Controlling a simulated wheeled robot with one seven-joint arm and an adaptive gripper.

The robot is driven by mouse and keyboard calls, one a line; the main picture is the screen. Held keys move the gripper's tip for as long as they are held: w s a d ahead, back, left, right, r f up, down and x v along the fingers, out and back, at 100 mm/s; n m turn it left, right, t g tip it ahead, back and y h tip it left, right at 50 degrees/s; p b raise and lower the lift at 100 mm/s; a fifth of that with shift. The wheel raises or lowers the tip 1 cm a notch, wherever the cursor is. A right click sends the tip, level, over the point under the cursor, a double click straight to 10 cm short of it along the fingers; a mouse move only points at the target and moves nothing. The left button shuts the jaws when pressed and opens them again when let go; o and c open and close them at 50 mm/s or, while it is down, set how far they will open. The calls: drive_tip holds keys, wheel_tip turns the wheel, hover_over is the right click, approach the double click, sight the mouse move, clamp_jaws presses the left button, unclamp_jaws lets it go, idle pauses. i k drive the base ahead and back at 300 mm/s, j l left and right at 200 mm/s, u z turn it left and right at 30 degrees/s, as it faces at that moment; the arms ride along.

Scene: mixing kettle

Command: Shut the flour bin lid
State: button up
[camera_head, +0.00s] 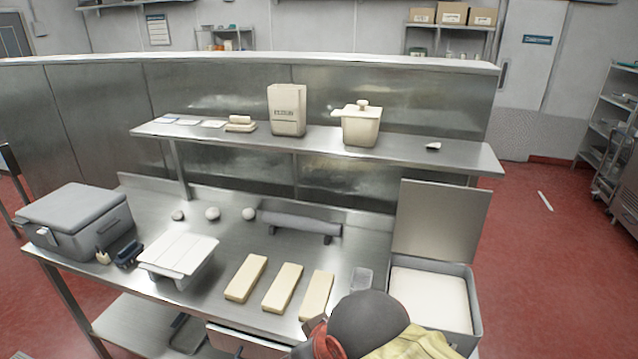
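The flour bin (475,321) is a grey box at the right end of the steel table, filled with a white, level content. Its flat metal lid (440,222) stands open, nearly upright, at the bin's back edge. My gripper cannot be made out in the head view. A dark rounded shape (368,322) with red and yellow parts beside it rises at the bottom edge, just left of the bin. It hides part of the bin's front left, and I cannot tell what it is.
A shut grey box (75,220) and a white-lidded tub (178,255) stand at left. Several pale blocks (283,288) lie mid-table, and a clear container (361,281) is left of the bin.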

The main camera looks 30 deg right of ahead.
sight(437, 221)
drive_tip(key=z, duration=3.55)
drive_tip(key=i+l+z, duration=0.2)
drive_tip(key=z, duration=0.15)
drive_tip(key=i+l+z, duration=0.2)
drive_tip(key=z, duration=0.2)
drive_tip(key=i+z, duration=0.35)
drive_tip(key=i+j+u, duration=0.2)
drive_tip(key=u, duration=0.25)
drive_tip(key=i+j+u, duration=0.1)
drive_tip(key=i+u, duration=0.5)
drive_tip(key=u, duration=0.25)
drive_tip(key=i+l+u, duration=0.1)
drive_tip(key=i+u, duration=0.3)
drive_tip(key=i+l+u, duration=0.15)
drive_tip(key=u, duration=0.3)
drive_tip(key=i+j+u, duration=0.25)
drive_tip(key=i+u, duration=0.15)
drive_tip(key=i, duration=0.6)
drive_tip(key=i+l+u, duration=0.1)
drive_tip(key=i+u, duration=0.3)
drive_tip(key=i, duration=0.6)
drive_tip(key=i+l+u, duration=0.1)
drive_tip(key=i+u, duration=0.25)
drive_tip(key=i+l+u, duration=0.15)
drive_tip(key=i+u, duration=0.15)
drive_tip(key=i+l+u, duration=0.35)
drive_tip(key=u, duration=3.05)
drive_tip(key=i+l, duration=0.05)
drive_tip(key=l, duration=0.05)
